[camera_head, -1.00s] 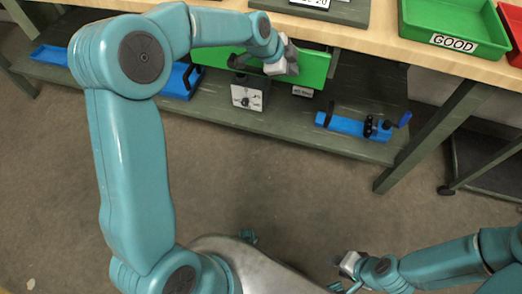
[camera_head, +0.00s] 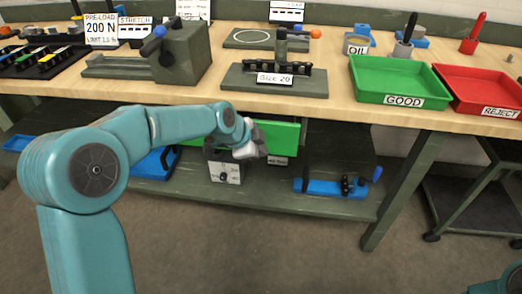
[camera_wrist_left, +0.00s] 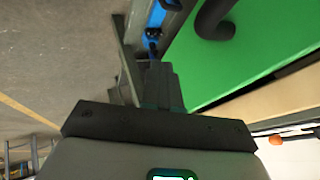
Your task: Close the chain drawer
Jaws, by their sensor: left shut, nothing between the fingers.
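The green drawer front (camera_head: 279,136) is below the front edge of the workbench. Its green face also fills the upper right of the left wrist view (camera_wrist_left: 252,48), with a dark curved handle (camera_wrist_left: 214,20) on it. My left gripper (camera_head: 262,151) is in front of the drawer and hides part of it. In the left wrist view its fingers (camera_wrist_left: 162,84) are together and empty, beside the green face and apart from the handle. I cannot tell contact with the face, or how far the drawer stands out. My right gripper is out of view.
The bench top (camera_head: 210,94) carries a green GOOD tray (camera_head: 385,82), a red REJECT tray (camera_head: 480,88) and fixtures. A dark cart stands at the right.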

